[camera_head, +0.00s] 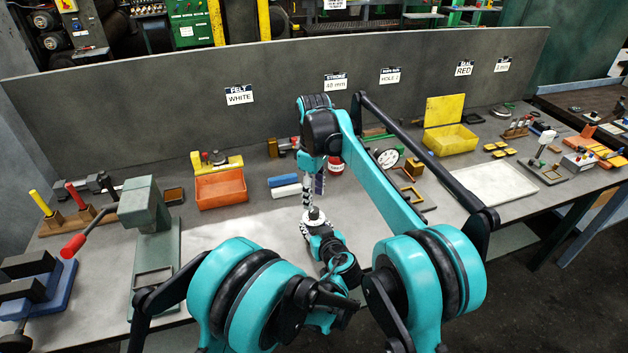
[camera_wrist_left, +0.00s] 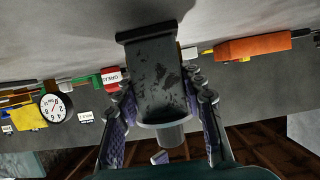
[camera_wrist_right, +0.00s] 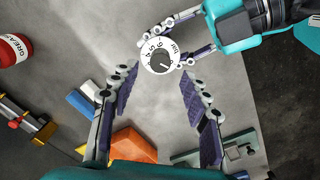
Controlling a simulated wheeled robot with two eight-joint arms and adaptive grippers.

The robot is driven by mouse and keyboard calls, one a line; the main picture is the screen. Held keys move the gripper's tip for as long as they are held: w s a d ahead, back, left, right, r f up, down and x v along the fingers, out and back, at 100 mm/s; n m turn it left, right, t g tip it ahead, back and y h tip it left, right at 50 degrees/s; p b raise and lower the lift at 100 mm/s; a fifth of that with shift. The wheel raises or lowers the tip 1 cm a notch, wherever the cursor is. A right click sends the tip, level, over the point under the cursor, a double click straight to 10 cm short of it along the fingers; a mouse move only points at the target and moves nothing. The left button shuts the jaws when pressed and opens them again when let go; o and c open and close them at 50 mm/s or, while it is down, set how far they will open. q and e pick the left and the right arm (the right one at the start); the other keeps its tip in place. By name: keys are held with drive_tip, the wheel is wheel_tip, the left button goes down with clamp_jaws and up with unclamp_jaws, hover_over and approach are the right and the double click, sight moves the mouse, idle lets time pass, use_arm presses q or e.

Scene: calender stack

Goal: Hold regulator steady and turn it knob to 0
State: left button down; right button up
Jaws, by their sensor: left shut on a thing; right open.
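The regulator (camera_head: 314,214) is held upright a little above the table in the middle of the head view. Its dark grey body (camera_wrist_left: 160,75) fills the space between the fingers of my left gripper (camera_wrist_left: 160,100), which is shut on it. In the right wrist view its white numbered dial (camera_wrist_right: 148,60) faces the camera, with a dark knob (camera_wrist_right: 161,62) in the middle. The knob's exact setting is too small to read surely. My right gripper (camera_wrist_right: 157,76) is open above the dial, pointing down, its fingers apart on either side and not touching the knob.
A red-and-white grease can (camera_wrist_right: 14,50), blue and white blocks (camera_head: 284,186) and an orange bin (camera_head: 220,188) stand behind. A green press (camera_head: 150,225) is at left. A yellow bin (camera_head: 450,140) and a white tray (camera_head: 495,183) are at right. Bare table surrounds the regulator.

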sight(314, 210)
wheel_tip(314, 210, up, 6)
drive_tip(key=shift+r, duration=0.15)
idle(0.3)
use_arm(q)
drive_tip(key=c, duration=0.9)
unclamp_jaws()
drive_tip(key=shift+o, duration=0.2)
